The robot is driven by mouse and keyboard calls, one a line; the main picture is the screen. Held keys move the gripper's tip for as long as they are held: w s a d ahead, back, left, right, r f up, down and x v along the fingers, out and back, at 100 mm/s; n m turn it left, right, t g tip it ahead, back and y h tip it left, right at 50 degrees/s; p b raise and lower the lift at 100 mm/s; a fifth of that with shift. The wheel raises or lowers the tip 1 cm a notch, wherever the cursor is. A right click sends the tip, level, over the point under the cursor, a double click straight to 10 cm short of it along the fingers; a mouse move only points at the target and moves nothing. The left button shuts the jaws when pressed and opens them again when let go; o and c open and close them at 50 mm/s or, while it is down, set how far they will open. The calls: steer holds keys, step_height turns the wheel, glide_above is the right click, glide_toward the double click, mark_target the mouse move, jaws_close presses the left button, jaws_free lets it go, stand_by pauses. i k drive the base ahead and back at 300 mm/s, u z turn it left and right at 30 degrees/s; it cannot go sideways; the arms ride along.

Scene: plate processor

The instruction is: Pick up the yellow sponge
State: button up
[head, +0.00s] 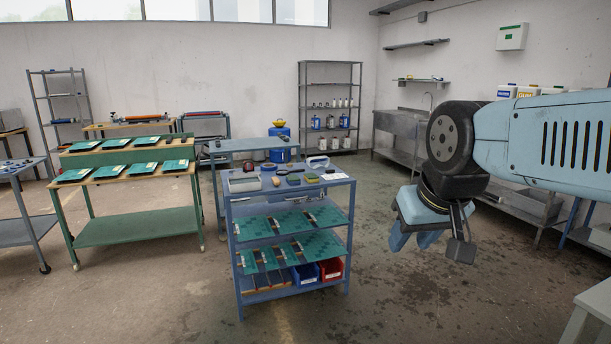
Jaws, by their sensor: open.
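The yellow sponge (312,178) appears as a small yellowish block with a darker top, on the right part of the top shelf of the blue cart (240,196). It lies to the right of a small green item (293,180).
A grey metal box (244,183) and other small items share the cart top. Teal plates (292,222) and blue and red bins (331,269) fill its lower shelves. A green table (130,228) stands left. Floor right of the cart is clear.

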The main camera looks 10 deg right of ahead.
mark_target(311, 178)
steer(key=u, duration=0.15)
steer(key=i, duration=2.9)
steer(key=u, duration=0.2)
